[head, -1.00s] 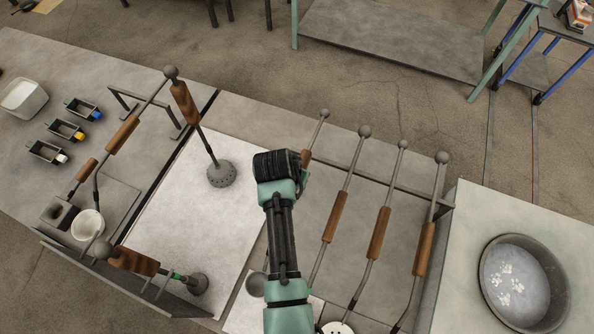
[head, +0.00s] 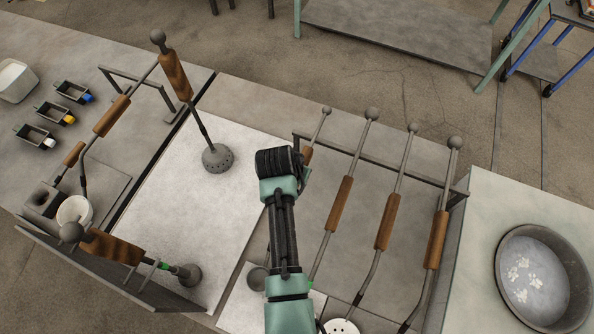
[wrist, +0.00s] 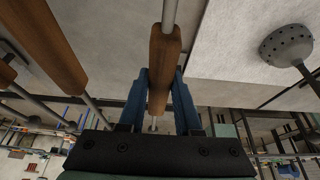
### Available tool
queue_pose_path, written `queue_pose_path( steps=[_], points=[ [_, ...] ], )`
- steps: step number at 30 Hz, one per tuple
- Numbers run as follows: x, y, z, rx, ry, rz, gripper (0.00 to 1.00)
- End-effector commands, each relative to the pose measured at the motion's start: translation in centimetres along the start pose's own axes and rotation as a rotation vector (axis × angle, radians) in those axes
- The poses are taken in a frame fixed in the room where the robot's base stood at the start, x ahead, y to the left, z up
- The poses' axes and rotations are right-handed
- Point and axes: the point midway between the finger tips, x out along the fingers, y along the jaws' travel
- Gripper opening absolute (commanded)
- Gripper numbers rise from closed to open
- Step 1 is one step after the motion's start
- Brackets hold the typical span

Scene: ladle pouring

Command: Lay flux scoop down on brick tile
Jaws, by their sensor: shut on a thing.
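My gripper (wrist: 158,95) has its blue fingers shut around the brown wooden handle (wrist: 163,62) of a long tool. In the head view the dark wrist hides the fingers. The tool's thin shaft ends in a grey ball (head: 327,111) above the rack rail. This held tool appears to be the flux scoop. A small grey bowl (head: 257,279) beside my forearm may be its head, but my arm hides the link. A pale slab (head: 236,312) lies below that bowl, partly hidden by my arm. I cannot tell whether it is the brick tile.
Several wooden-handled tools lean on a rack (head: 405,171) to the right. A white board (head: 190,200) lies left, with a perforated skimmer (head: 217,158) over it. Moulds (head: 73,91) and a white cup (head: 75,210) stand farther left. A round pan (head: 545,280) is at right.

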Motion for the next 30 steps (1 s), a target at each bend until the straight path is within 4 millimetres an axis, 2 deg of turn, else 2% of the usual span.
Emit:
queue_pose_path(
  steps=[25, 26, 30],
  points=[
    [0.54, -0.06, 0.08, 0.000, 0.004, -0.002, 0.00],
    [0.48, -0.06, 0.05, 0.000, 0.005, -0.002, 0.38],
    [0.49, -0.04, 0.10, 0.000, 0.003, -0.001, 0.63]
  ],
)
